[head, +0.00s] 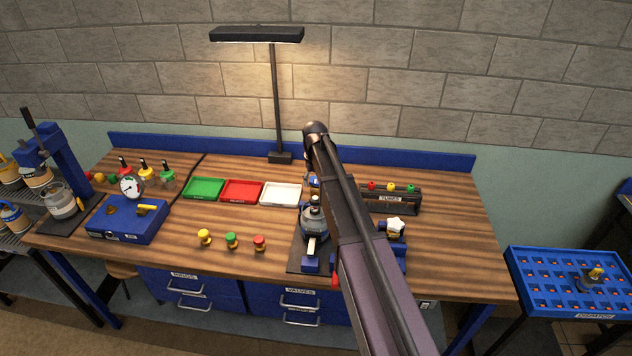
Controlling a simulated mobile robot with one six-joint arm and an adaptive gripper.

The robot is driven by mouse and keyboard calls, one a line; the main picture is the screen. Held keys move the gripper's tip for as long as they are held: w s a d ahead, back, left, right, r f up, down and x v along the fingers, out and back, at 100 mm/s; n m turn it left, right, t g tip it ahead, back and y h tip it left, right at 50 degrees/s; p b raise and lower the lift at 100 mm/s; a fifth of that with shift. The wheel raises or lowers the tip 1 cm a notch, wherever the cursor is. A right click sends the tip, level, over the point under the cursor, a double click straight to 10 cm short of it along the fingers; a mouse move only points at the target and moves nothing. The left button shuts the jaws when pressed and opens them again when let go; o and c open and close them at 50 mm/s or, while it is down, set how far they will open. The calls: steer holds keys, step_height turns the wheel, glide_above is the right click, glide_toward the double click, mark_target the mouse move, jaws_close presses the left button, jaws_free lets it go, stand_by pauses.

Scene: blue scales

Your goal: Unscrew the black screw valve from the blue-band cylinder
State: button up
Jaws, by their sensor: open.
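A grey cylinder (317,224) stands upright on a dark mat (296,262) near the front of the bench, right of centre. A dark fitting (314,201) sits on its top. It is too small to tell whether this is the black screw valve, and I cannot make out a blue band clearly. My arm crosses the view from the bottom right and passes close to the right of the cylinder, hiding part of what is behind it. I cannot pick out my gripper's fingers.
Green (204,188), red (242,190) and white (281,194) trays lie left of the cylinder. Several coloured valves (231,240) stand before them. A blue gauge box (128,219) and press (66,160) are at left. A black rack (405,199) is behind right; a blue crate (518,268) stands far right.

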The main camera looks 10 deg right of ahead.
mark_target(315, 197)
steer(key=shift+f+b, duration=5)
steer(key=shift+f, duration=0.3)
jaws_close()
steer(key=n, duration=0.4)
steer(key=shift+n, duration=0.4)
steer(key=n, duration=1)
steer(key=shift+n, duration=0.3)
steer(key=n, duration=0.4)
steer(key=shift+r+n, duration=0.1)
steer(key=shift+n, duration=0.3)
